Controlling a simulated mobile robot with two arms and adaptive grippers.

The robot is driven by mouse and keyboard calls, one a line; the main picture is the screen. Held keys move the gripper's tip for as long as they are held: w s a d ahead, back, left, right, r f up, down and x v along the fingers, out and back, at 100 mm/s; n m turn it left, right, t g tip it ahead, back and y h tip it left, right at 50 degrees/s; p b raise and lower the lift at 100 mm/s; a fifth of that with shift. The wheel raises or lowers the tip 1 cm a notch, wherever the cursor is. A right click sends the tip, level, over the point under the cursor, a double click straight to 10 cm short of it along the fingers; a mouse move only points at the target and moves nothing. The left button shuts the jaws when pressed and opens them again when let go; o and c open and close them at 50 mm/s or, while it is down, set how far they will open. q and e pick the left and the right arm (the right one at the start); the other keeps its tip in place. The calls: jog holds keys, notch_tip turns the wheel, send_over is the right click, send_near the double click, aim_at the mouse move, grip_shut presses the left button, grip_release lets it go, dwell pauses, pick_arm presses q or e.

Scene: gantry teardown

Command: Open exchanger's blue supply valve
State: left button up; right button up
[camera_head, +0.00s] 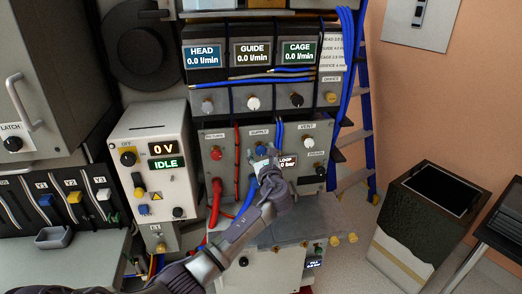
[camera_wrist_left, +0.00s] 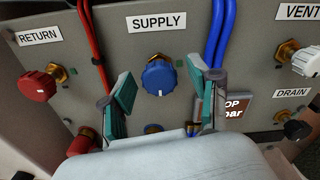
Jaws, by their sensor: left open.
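The blue supply valve knob (camera_wrist_left: 159,77) sits under the SUPPLY label (camera_wrist_left: 158,21) on the exchanger's grey panel (camera_wrist_left: 268,50). My left gripper (camera_wrist_left: 164,90) is open, with its teal pads to the left and right of the knob. I see no clear contact between pads and knob. In the head view my left gripper (camera_head: 264,160) reaches up to the panel and partly covers the blue knob (camera_head: 261,151). My right gripper is not in view.
A red return knob (camera_wrist_left: 38,86) lies to the left, with red hoses (camera_wrist_left: 93,45) between. Blue hoses (camera_wrist_left: 221,35) run on the right. The white vent knob (camera_wrist_left: 306,61) and black drain knob (camera_wrist_left: 297,129) are further right.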

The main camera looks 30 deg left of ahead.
pick_arm(q)
jog(key=shift+w+a, duration=0.4)
jog(key=c, duration=1.2)
jog(key=shift+o, duration=0.2)
